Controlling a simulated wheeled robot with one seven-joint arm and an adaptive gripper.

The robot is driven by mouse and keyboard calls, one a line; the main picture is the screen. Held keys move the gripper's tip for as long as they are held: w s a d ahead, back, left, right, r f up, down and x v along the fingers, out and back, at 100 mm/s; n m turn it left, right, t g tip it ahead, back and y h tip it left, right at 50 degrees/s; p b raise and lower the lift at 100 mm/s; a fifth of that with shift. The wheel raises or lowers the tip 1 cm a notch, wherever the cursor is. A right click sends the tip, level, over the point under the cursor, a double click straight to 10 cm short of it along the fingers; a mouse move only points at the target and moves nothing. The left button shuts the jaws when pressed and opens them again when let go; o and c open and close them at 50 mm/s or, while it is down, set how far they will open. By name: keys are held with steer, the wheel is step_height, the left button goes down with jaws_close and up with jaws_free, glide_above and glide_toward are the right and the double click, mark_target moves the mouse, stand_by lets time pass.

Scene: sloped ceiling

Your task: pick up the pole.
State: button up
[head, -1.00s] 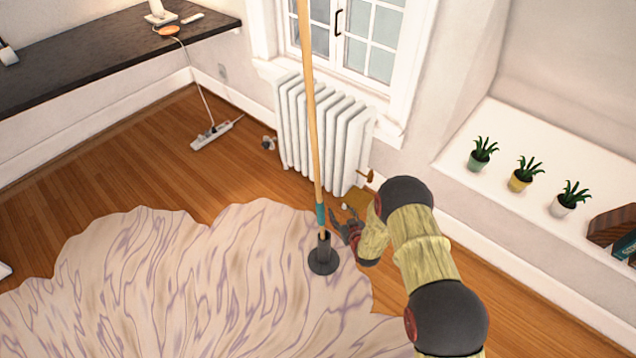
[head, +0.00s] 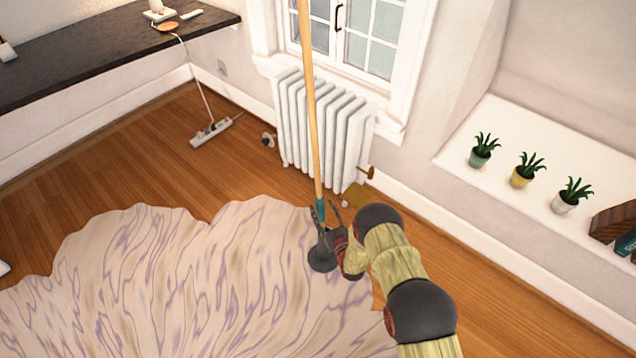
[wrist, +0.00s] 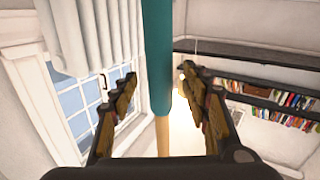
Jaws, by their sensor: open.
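My gripper (head: 321,214) is low, at the teal section just above the base. In the wrist view the teal section and wooden shaft of the pole (wrist: 158,60) run between the two open fingers of my gripper (wrist: 158,82). Gaps show on both sides of the pole, so the fingers do not appear closed on it.
A white radiator (head: 322,130) stands behind the pole under the window. A pale patterned rug (head: 180,270) covers the floor. A power strip (head: 211,132) lies at the left. Potted plants (head: 522,172) sit on a ledge at the right. A dark counter (head: 100,50) runs along the left wall.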

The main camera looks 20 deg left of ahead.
steer(key=shift+x, duration=1.2)
steer(key=shift+f, duration=0.1)
steer(key=c, duration=0.3)
jaws_close()
